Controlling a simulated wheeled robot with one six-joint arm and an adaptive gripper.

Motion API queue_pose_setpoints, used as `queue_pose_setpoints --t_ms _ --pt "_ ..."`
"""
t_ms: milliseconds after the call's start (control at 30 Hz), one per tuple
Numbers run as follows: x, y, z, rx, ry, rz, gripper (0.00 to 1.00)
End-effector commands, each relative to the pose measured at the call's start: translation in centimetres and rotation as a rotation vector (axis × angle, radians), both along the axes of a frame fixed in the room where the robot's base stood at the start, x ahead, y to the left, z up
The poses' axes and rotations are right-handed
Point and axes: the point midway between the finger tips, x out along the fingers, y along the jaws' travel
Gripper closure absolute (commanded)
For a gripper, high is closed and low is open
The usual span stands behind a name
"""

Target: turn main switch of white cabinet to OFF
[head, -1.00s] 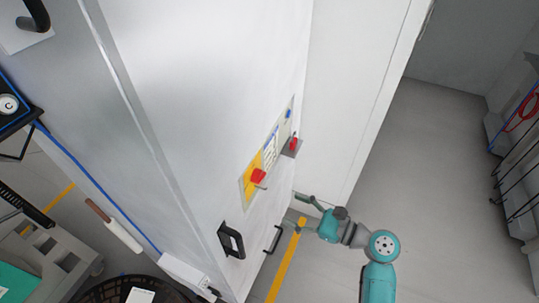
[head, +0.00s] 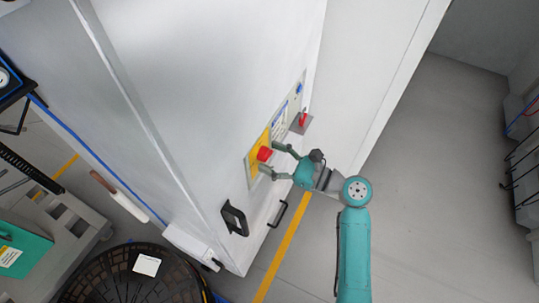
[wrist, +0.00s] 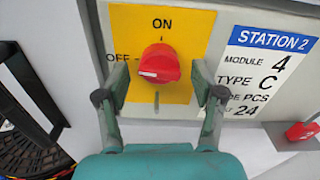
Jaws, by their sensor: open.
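The main switch is a red knob (wrist: 158,64) on a yellow plate (wrist: 185,28) of the white cabinet (head: 215,90). In the wrist view, ON is printed above the knob and OFF to its left. A white mark shows on the knob's lower left face; I cannot tell for sure which setting it points to. My gripper (wrist: 162,92) is open, one finger on each side of the knob, with gaps visible. In the head view, the knob (head: 265,154) sits between the fingertips of my gripper (head: 271,159).
A STATION 2 label (wrist: 262,75) and a smaller red part (wrist: 301,131) are right of the switch. Black handles (head: 234,218) are on the cabinet below. A dark round basket (head: 105,278) stands at lower left. Open floor (head: 430,200) lies to the right.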

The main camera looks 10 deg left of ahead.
Motion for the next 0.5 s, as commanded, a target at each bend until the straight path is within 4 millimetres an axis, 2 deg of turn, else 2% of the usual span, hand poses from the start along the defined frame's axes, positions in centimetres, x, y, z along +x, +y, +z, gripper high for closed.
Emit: queue_pose_setpoints --t_ms 167,433,500 --pt "0.33 0.87 -0.01 0.0 0.0 -0.001 0.32" --pt "0.36 0.92 -0.02 -0.001 0.0 -0.001 0.32" --pt "0.36 0.92 -0.02 -0.001 0.0 -0.001 0.5"
